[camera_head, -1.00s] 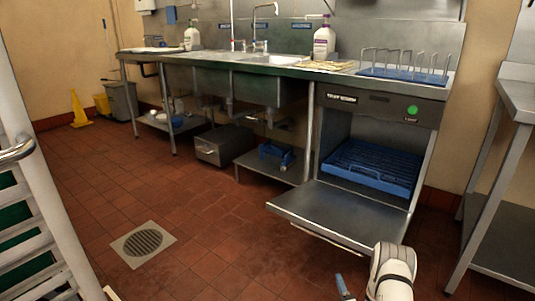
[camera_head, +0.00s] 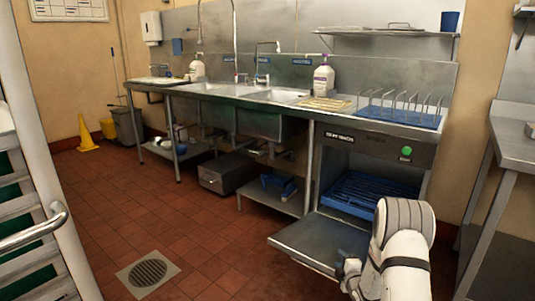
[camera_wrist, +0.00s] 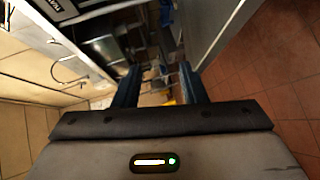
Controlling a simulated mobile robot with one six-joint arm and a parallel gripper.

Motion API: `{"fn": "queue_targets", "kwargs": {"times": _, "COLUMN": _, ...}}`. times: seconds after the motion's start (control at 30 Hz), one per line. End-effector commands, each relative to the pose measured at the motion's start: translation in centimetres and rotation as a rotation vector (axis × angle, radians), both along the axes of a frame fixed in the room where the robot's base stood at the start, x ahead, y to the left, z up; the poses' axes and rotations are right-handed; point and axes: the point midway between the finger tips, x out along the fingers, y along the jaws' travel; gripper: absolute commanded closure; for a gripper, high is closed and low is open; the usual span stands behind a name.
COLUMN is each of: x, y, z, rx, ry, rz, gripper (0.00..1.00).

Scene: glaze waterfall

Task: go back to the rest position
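My gripper (camera_wrist: 161,86) shows in the wrist view as two dark blue fingers standing apart, with nothing held between them. In the head view my white arm rises at the lower right, in front of the open dishwasher (camera_head: 405,147). The dishwasher's door (camera_head: 310,242) is folded down flat, and a blue rack (camera_head: 362,190) sits inside. My arm hides part of the door and the opening.
The steel sink counter (camera_head: 225,92) runs along the back wall with soap bottles, a wire rack (camera_head: 400,112) and a wall shelf (camera_head: 385,33). A side table (camera_head: 500,140) stands at right, a white-framed rack (camera_head: 35,190) at left. The tiled floor around the drain (camera_head: 147,272) is clear.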

Motion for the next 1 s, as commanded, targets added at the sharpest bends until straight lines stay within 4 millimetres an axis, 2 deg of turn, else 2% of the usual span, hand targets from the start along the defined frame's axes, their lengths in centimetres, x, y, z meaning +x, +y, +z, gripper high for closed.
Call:
{"fn": "queue_targets", "kwargs": {"times": 0.03, "x": 0.1, "y": 0.3, "z": 4.4, "rx": 0.030, "ry": 0.038, "rz": -0.020, "gripper": 0.62}}
{"fn": "queue_targets", "kwargs": {"times": 0.17, "x": -0.9, "y": 0.8, "z": 11.1, "rx": 0.133, "ry": 0.163, "rz": -0.101, "gripper": 0.62}}
{"fn": "queue_targets", "kwargs": {"times": 0.27, "x": -2.3, "y": 1.3, "z": 16.1, "rx": 0.216, "ry": 0.253, "rz": -0.174, "gripper": 0.62}}
{"fn": "queue_targets", "kwargs": {"times": 0.47, "x": -7.1, "y": 2.7, "z": 25.6, "rx": 0.393, "ry": 0.419, "rz": -0.342, "gripper": 0.62}}
{"fn": "queue_targets", "kwargs": {"times": 0.6, "x": -11.7, "y": 3.9, "z": 31.8, "rx": 0.521, "ry": 0.527, "rz": -0.473, "gripper": 0.62}}
{"fn": "queue_targets", "kwargs": {"times": 0.77, "x": -18.0, "y": 5.6, "z": 38.2, "rx": 0.663, "ry": 0.645, "rz": -0.628, "gripper": 0.62}}
{"fn": "queue_targets", "kwargs": {"times": 1.0, "x": -29.1, "y": 8.2, "z": 46.3, "rx": 0.872, "ry": 0.808, "rz": -0.886, "gripper": 0.62}}
